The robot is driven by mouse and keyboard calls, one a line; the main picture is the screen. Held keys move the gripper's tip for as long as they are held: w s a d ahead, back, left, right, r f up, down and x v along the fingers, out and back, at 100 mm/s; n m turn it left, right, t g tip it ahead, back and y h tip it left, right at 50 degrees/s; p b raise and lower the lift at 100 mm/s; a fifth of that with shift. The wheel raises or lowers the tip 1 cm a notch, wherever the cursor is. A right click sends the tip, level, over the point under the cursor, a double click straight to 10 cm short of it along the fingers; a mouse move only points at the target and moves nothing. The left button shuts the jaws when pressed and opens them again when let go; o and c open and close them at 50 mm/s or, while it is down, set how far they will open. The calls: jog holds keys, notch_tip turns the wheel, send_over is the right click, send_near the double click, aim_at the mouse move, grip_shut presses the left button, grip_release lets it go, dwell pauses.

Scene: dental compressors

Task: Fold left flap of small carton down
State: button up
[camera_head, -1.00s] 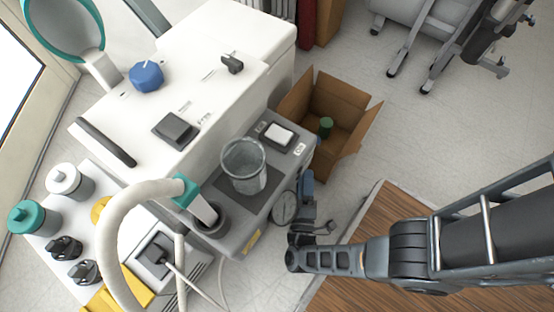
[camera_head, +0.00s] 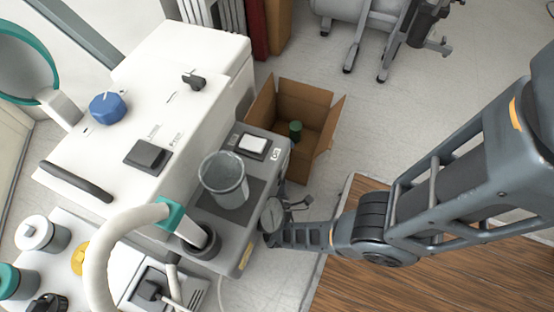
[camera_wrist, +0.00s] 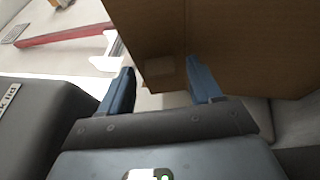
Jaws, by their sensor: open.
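The small open carton (camera_head: 306,102) stands on the floor beyond the grey machine, with a green cylinder (camera_head: 295,130) inside. Its left flap (camera_head: 262,101) stands up beside the machine, and its right flap (camera_head: 333,124) leans outward. My gripper (camera_wrist: 160,88) is open in the wrist view. A brown cardboard panel of the carton (camera_wrist: 235,45) fills the view just beyond the fingertips; I cannot tell whether they touch it.
The grey machine (camera_head: 258,205) with a clear beaker (camera_head: 224,180) stands close to the left of my gripper. A wooden surface (camera_head: 350,285) lies under my arm. Wheeled equipment (camera_head: 385,35) stands at the back right. Floor right of the carton is clear.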

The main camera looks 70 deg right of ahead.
jog(key=shift+d, duration=0.15)
jog(key=shift+c, duration=0.3)
jog(key=c, duration=1)
jog(key=r+y+p, duration=0.1)
jog(key=p, duration=0.2)
jog(key=shift+d+m+g, duration=0.15)
jog(key=shift+m+g, duration=0.15)
jog(key=shift+m, duration=0.1)
jog(key=shift+f, duration=0.2)
jog(key=o, duration=1.1)
jog(key=shift+c, duration=0.2)
